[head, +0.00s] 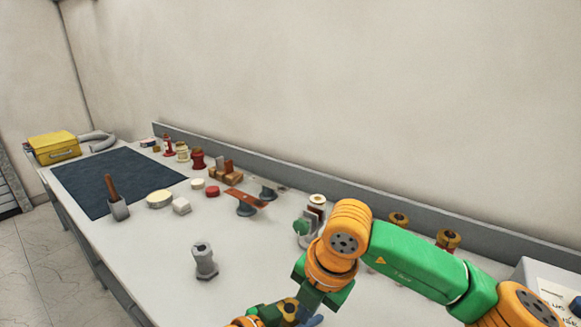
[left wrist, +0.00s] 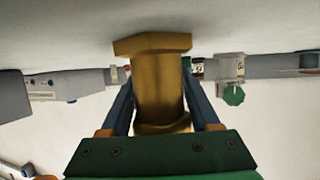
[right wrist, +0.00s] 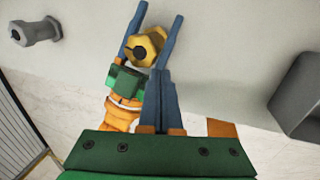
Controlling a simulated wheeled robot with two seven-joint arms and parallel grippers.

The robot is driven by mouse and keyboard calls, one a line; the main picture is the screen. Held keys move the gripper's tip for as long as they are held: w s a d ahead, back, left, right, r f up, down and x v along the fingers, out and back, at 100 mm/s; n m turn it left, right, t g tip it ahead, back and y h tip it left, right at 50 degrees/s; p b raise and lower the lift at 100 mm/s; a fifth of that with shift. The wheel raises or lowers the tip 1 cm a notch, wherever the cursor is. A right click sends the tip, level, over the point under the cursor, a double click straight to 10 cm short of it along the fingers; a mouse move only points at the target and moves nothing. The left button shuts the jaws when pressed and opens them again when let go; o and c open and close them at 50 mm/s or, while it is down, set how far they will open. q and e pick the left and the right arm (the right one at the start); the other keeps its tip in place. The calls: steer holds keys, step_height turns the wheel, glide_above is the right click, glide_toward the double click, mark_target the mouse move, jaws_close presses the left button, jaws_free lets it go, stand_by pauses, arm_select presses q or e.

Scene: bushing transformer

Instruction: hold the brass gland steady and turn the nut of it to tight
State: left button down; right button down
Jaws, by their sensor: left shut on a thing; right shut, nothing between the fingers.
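The brass gland (left wrist: 158,90) fills the space between the left gripper's (left wrist: 160,105) blue fingers, which are shut on its body. A wide hexagonal part shows at its upper end in the left wrist view. In the right wrist view the gland (right wrist: 137,47) is seen nearly end-on, with a dark round centre and a hexagonal rim. In the head view the gland (head: 289,307) shows small at the bottom edge, beside the right gripper (head: 312,321).
A grey hex-headed fitting (head: 204,262) stands alone on the bench (head: 165,265). Brass-topped pieces (head: 398,219) stand behind my right arm. A green-knobbed device (head: 300,227), small parts, a dark mat (head: 100,180) and a yellow case (head: 53,148) lie farther off.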

mark_target(289, 312)
steer(key=shift+w+d+r, duration=0.85)
steer(key=shift+w+r, duration=0.6)
steer(key=shift+r, duration=0.25)
steer(key=s+d+x, duration=0.1)
steer(key=x, duration=0.5)
steer(key=shift+f, duration=0.4)
steer(key=shift+a, duration=0.3)
steer(key=shift+a, duration=0.1)
steer(key=shift+s+a, duration=0.35)
steer(key=shift+s, duration=0.2)
steer(key=shift+s+a, duration=0.4)
steer(key=shift+s, duration=0.15)
steer(key=shift+a+r, duration=0.1)
steer(key=shift+a, duration=0.05)
steer(key=shift+s, duration=0.1)
